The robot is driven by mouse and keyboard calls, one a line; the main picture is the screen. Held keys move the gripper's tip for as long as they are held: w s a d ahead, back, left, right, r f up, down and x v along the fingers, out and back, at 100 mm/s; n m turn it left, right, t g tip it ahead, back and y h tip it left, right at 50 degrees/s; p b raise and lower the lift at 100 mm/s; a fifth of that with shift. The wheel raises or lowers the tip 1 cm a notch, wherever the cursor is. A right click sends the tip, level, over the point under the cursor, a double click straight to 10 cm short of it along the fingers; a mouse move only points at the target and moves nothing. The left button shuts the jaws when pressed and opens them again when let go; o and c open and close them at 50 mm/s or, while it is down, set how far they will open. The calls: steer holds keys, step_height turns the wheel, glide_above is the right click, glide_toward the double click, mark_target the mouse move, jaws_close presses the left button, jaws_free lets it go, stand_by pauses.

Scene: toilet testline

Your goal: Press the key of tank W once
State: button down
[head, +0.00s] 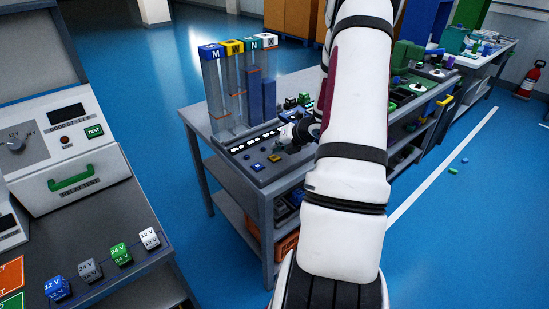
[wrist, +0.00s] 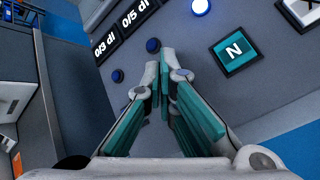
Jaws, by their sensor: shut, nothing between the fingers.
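A control panel (head: 245,172) lies on the bench in front of a row of tall tanks with coloured letter blocks. The front block (head: 211,51) is blue with a white letter like M or W. A blue key (head: 257,167) and a yellow key (head: 274,158) sit on the panel; their letters are too small to read surely. A white X key (wrist: 301,11) is cut off at the corner.
Displays reading 0/3 dl (wrist: 104,46) and 0/5 dl (wrist: 136,13) and small dark-blue buttons (wrist: 153,45) lie beside my fingertips. A lit button (wrist: 200,7) is beyond them. In the head view, a test console (head: 70,150) with voltage cubes (head: 90,269) stands left.

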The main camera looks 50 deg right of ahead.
mark_target(276, 156)
steer(key=shift+f, duration=0.15)
steer(key=shift+f+b, duration=0.25)
steer(key=shift+b, duration=0.15)
steer(key=shift+f+b, duration=0.35)
steer(key=shift+f, duration=0.05)
stand_by(0.5)
steer(key=shift+r, duration=0.1)
steer(key=shift+r+p, duration=0.6)
steer(key=shift+r, duration=0.15)
steer(key=shift+r+p, duration=1.95)
steer(key=shift+r, duration=0.6)
